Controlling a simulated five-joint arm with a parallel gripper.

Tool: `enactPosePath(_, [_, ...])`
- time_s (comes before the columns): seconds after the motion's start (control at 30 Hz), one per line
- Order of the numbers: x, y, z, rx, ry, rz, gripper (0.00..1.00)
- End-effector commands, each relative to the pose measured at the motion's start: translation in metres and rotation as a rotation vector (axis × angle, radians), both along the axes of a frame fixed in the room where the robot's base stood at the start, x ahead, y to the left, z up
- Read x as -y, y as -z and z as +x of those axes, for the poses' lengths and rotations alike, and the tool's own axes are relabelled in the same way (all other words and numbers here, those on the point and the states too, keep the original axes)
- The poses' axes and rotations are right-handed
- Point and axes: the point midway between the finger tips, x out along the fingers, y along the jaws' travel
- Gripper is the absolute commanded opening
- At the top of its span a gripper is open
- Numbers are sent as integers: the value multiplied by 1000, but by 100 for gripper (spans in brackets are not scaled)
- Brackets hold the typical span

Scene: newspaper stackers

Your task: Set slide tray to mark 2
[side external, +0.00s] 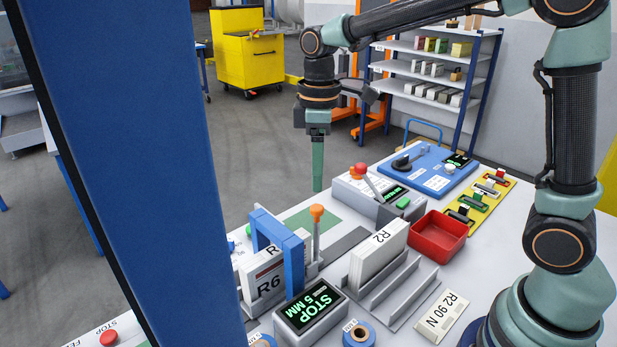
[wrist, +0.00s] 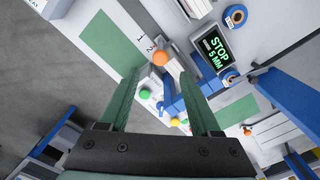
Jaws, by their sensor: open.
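My gripper (side external: 318,188) points down above the bench, left of the middle, open and empty. In the wrist view its two fingers (wrist: 162,76) are spread apart. An orange ball knob (side external: 316,210) stands on an upright post beside the blue frame, just below and apart from my fingertips. The knob also shows between and beyond the fingertips in the wrist view (wrist: 160,57). Small printed numbers, seemingly 1 and 2, lie on the pale surface (wrist: 147,40) near it. I cannot clearly make out the slide tray or which mark it sits at.
A blue frame (side external: 278,237) stands over a pack marked R6 (side external: 268,283). A display (side external: 310,307) reads STOP 5 MM. A pack marked R2 (side external: 378,252) stands in a grey rack. A red bin (side external: 438,237) lies to the right. A blue column (side external: 130,170) blocks the left.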

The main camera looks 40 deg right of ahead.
Motion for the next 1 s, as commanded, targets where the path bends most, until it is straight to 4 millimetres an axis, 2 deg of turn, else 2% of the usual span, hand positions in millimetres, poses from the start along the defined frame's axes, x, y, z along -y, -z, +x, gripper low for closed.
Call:
enactPosePath(0.1, [0, -23, 1, 5, 0, 1, 64])
enactPosePath(0.3, [0, -44, 0, 1, 0, 0, 64])
enactPosePath(0.77, [1, -50, -1, 5, 6, 1, 64])
enactPosePath(0.87, [5, -53, -8, 29, 45, 5, 64])
enactPosePath(1.0, [16, -60, -27, 107, 168, 21, 64])
